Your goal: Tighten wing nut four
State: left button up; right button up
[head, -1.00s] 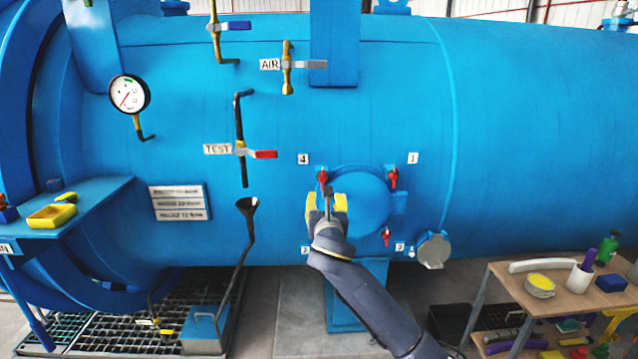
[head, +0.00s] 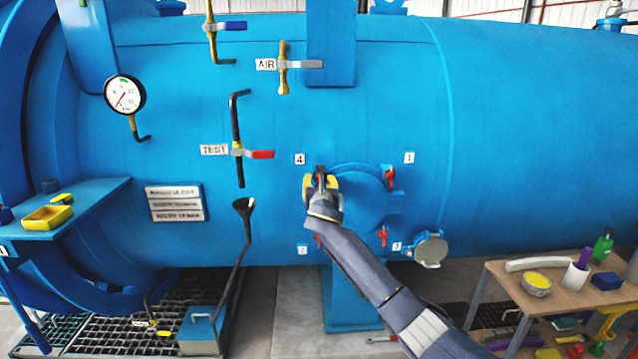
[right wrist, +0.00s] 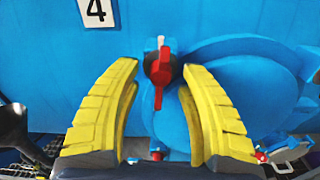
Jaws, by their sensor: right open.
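Wing nut four (right wrist: 160,70) is red and sits on its bolt at the upper left of the round blue hatch (head: 357,196), below the label 4 (head: 300,159). In the right wrist view it shows between the tips of my right gripper (right wrist: 158,85). The yellow fingers are open, one on each side of the nut and apart from it. In the head view my right gripper (head: 321,183) covers most of that nut. My left gripper is not in view.
Other red wing nuts sit by label 1 (head: 389,177) and by label 3 (head: 382,236); one by label 2 is partly hidden behind my right arm. A round grey cover (head: 431,249) hangs at the hatch's lower right. A tool cart (head: 520,290) stands at right.

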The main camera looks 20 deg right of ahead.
jog(key=shift+w, duration=0.2)
grip_shut()
dwell(0.4)
